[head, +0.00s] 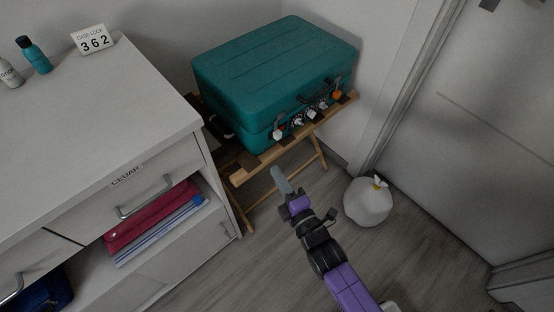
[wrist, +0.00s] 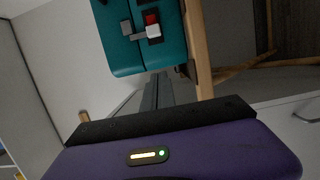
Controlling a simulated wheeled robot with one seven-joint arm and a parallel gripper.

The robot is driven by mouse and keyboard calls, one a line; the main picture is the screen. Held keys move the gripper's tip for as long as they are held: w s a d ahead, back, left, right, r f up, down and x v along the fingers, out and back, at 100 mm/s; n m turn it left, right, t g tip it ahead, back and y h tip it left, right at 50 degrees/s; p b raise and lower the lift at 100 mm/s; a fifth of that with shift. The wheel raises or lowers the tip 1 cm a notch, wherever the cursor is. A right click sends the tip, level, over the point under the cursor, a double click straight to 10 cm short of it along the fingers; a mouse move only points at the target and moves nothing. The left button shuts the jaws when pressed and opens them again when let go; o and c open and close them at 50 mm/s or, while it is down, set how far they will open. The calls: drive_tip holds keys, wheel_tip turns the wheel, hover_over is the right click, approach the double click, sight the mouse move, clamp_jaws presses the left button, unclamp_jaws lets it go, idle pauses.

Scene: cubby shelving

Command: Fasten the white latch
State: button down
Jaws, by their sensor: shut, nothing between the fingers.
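A closed teal suitcase (head: 270,75) lies on a wooden folding rack (head: 240,176). A row of small fittings runs along its front seam. The white latch (head: 278,133) is the leftmost fitting, near the suitcase's left front corner. In the wrist view, a white block (wrist: 154,31) sits beside a red part and a grey bar across the seam; whether it is fastened is unclear. My gripper (head: 281,180) is shut and empty, in front of and below the latch, apart from the suitcase. Its grey fingers (wrist: 156,95) point toward the suitcase in the wrist view.
An orange fitting (head: 337,94) is at the seam's right end, beyond a dark handle (head: 318,92). A white dresser (head: 90,130) stands at left with an open shelf of folded cloth. A white bag (head: 367,201) sits on the floor at right, near the door.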

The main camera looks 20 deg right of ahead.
drive_tip(key=b, duration=0.1)
approach(269, 136)
drive_tip(key=w+a, duration=0.1)
drive_tip(key=w, duration=0.1)
drive_tip(key=w+a, duration=0.3)
drive_tip(key=shift+w+a+r, duration=0.1)
drive_tip(key=shift+w+a, duration=0.05)
drive_tip(key=shift+w, duration=0.2)
drive_tip(key=shift+s+d+p, duration=0.1)
drive_tip(key=shift+d+p, duration=0.25)
drive_tip(key=shift+w+d+r+p, duration=0.15)
drive_tip(key=shift+d+p, duration=0.15)
drive_tip(key=shift+d, duration=0.15)
drive_tip(key=shift+w+d+p, duration=0.15)
drive_tip(key=shift+d+p, duration=0.15)
drive_tip(key=shift+d, duration=0.15)
drive_tip(key=shift+w+d+p, duration=0.15)
drive_tip(key=shift+d+p, duration=0.2)
drive_tip(key=shift+d, duration=0.25)
